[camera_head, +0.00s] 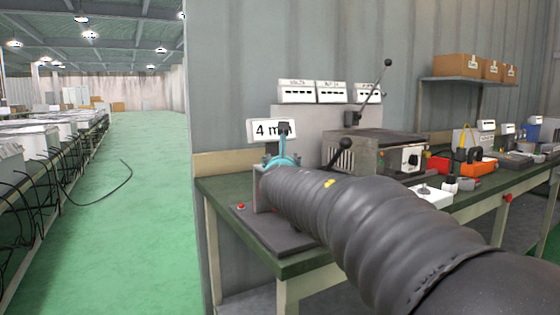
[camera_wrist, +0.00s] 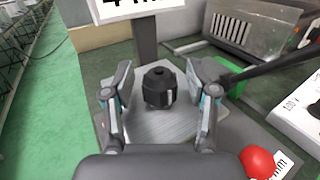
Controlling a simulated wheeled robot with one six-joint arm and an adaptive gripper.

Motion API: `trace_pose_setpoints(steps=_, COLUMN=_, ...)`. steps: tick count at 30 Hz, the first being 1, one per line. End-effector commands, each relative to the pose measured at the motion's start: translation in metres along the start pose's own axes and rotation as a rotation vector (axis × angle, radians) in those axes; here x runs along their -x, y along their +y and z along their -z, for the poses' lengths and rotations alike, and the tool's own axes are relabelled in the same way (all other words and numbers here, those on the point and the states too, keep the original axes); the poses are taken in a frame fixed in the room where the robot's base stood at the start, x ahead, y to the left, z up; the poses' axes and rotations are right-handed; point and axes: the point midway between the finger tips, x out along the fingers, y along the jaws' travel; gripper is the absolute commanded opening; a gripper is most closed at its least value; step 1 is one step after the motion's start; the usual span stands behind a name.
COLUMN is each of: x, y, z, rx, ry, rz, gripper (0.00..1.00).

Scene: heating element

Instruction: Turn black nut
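The black nut (camera_wrist: 158,88) is a dark, faceted piece with a small knob on top. It stands on a grey plate (camera_wrist: 180,128) in the wrist view. My gripper (camera_wrist: 163,80) is open, with one finger to the left of the nut and one to the right. Gaps show between the nut and both fingers, so neither appears to touch it. In the head view my gripper (camera_head: 282,160) shows as a teal part at the workbench's left end, and my arm hides much of the area around it. I cannot make out the nut there.
A "4 mm" sign (camera_head: 270,130) on a post stands just behind the plate. A lever with a black knob (camera_head: 345,143) is to its right. A red knob (camera_wrist: 257,163) is at the wrist view's lower right. A machine (camera_head: 385,152) stands farther right on the green bench (camera_head: 222,190).

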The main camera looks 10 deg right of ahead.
Motion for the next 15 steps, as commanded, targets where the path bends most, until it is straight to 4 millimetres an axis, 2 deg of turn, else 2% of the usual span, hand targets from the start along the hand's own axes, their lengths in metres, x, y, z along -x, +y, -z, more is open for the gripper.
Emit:
trace_pose_setpoints(steps=1, x=0.0001, y=0.0001, z=0.0000, rx=0.000, ry=0.000, rz=0.000, gripper=0.43)
trace_pose_setpoints(steps=6, x=0.0003, y=0.0002, z=0.0000, rx=0.000, ry=0.000, rz=0.000, gripper=0.01)
trace_pose_setpoints(steps=8, x=0.0014, y=0.0063, z=0.0001, rx=-0.001, ry=0.000, rz=-0.003, gripper=0.00)
trace_pose_setpoints(steps=15, x=0.0007, y=0.0025, z=0.0000, rx=0.000, ry=0.001, rz=0.014, gripper=0.00)
